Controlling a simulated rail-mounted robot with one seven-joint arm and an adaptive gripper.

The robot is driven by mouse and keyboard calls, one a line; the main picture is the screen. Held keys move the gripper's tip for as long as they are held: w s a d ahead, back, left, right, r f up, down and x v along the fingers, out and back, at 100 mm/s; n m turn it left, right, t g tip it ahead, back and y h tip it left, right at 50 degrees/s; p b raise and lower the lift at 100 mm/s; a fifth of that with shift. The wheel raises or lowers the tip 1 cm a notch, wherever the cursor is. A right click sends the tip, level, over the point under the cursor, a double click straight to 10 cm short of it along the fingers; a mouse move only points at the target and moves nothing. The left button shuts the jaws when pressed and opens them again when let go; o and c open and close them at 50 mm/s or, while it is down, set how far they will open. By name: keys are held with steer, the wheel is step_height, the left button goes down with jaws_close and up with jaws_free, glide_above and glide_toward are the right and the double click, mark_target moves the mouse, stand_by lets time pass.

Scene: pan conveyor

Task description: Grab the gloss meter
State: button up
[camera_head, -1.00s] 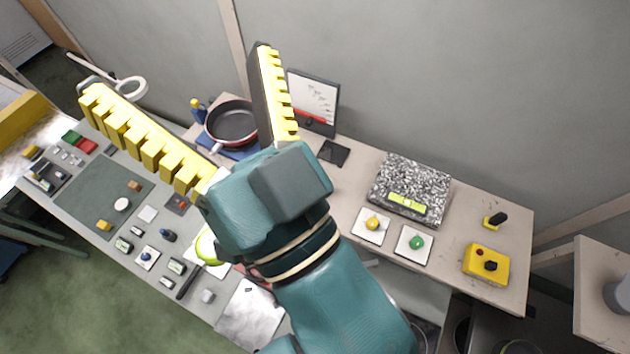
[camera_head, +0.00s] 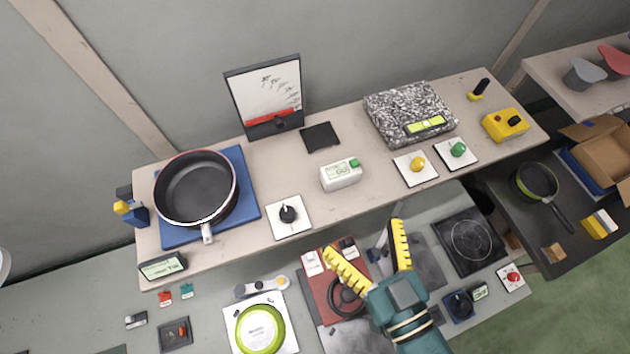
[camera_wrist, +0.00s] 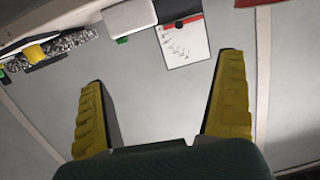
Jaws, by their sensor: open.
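A small white box with a greenish display and a green button on top, which looks like the gloss meter (camera_head: 341,175), stands on the raised beige shelf. In the wrist view a white box with a green part, likely the same meter (camera_wrist: 129,18), is at the top edge, partly cut off. My gripper (camera_head: 364,240) has its yellow ribbed fingers spread wide, with nothing between them. In the head view it appears below and slightly right of the meter, in front of the shelf. In the wrist view the fingers (camera_wrist: 162,72) have only grey wall between them.
A frying pan (camera_head: 196,188) on a blue mat and a black knob on a white plate (camera_head: 289,216) are left of the meter. A dark pad (camera_head: 320,136) lies behind it. Yellow (camera_head: 416,166) and green knob plates (camera_head: 457,152) and a speckled slab (camera_head: 391,114) are right.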

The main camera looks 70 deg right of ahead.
mark_target(344, 182)
steer(key=s+f+g, duration=0.1)
steer(key=s+f, duration=0.2)
steer(key=f, duration=0.1)
steer(key=x, duration=0.3)
steer(key=p+x, duration=0.1)
steer(key=x, duration=0.3)
steer(key=r+p+x, duration=0.1)
steer(key=x, duration=0.3)
steer(key=shift+d, duration=0.45)
steer(key=p+x, duration=0.3)
steer(key=x, duration=0.2)
steer(key=shift+d+f, duration=0.1)
steer(key=shift+d, duration=0.1)
steer(key=shift+d+f, duration=0.1)
steer(key=c, duration=1)
